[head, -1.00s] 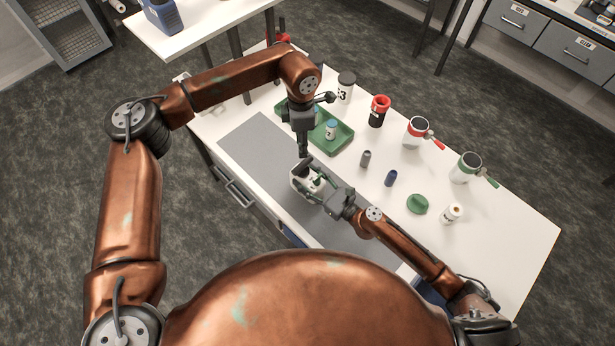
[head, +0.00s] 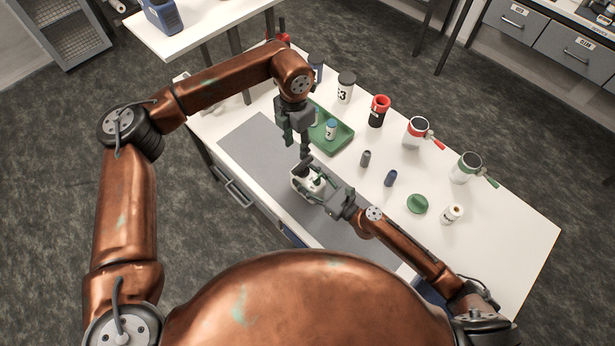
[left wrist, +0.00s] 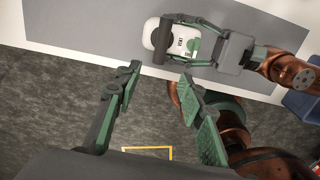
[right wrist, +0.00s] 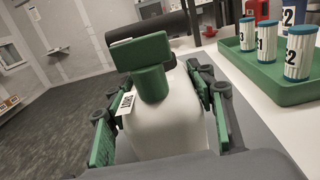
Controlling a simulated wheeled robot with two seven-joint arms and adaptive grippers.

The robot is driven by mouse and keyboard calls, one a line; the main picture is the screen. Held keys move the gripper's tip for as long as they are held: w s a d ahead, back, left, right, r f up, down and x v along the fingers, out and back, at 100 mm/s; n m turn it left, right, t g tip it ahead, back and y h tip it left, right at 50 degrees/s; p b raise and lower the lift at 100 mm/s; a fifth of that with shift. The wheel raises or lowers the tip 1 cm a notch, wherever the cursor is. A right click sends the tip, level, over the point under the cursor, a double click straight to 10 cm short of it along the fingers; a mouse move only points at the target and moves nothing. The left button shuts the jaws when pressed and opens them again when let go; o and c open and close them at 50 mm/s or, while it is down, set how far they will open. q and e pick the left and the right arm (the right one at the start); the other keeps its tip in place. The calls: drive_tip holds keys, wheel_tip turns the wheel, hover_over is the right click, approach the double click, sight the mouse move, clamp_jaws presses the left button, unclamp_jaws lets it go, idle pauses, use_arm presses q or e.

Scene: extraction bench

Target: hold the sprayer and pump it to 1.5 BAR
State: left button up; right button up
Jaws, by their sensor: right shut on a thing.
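The sprayer (head: 309,184) has a white body with green parts and a dark bar-shaped pump handle (head: 302,166). My right gripper (head: 328,196) is shut around the sprayer's body. In the right wrist view its fingers lie on both sides of the white body (right wrist: 170,128), with a green part and the dark handle (right wrist: 150,28) beyond. My left gripper (head: 298,146) hangs near the handle, pointing down. In the left wrist view its fingers (left wrist: 160,76) are apart and empty, and the dark handle (left wrist: 160,42) lies beyond them. No pressure reading can be made out.
A green tray (head: 340,143) with small labelled bottles lies behind the sprayer. The grey mat (head: 258,146) is bare at left.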

sight(297, 168)
use_arm(q)
drive_tip(key=shift+n, duration=0.4)
wheel_tip(297, 168, down, 14)
drive_tip(key=shift+s+r, duration=0.1)
drive_tip(key=shift+c, duration=0.7)
clamp_jaws()
